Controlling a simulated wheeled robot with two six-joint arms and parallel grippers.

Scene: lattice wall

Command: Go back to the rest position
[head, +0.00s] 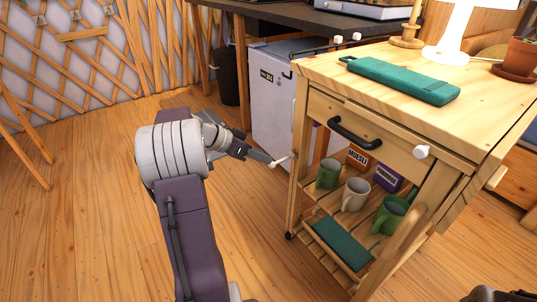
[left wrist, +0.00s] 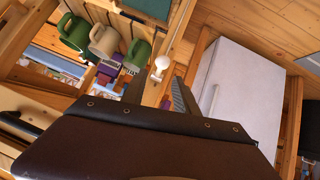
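My left gripper (head: 268,159) is beside the left side of the wooden cart (head: 467,108). Its fingers stand apart in the left wrist view (left wrist: 160,88), with nothing clearly held between them. A pale rod with a white round knob (left wrist: 162,63) shows just beyond the fingertips there.
The cart's top holds a green case (head: 403,81), a candle holder (head: 407,38), a lamp (head: 448,50) and a potted plant (head: 519,58). Its shelf holds mugs (head: 355,194), boxes (head: 387,178) and a green cloth (head: 342,242). A white fridge (head: 270,92) stands behind. Floor at left is clear.

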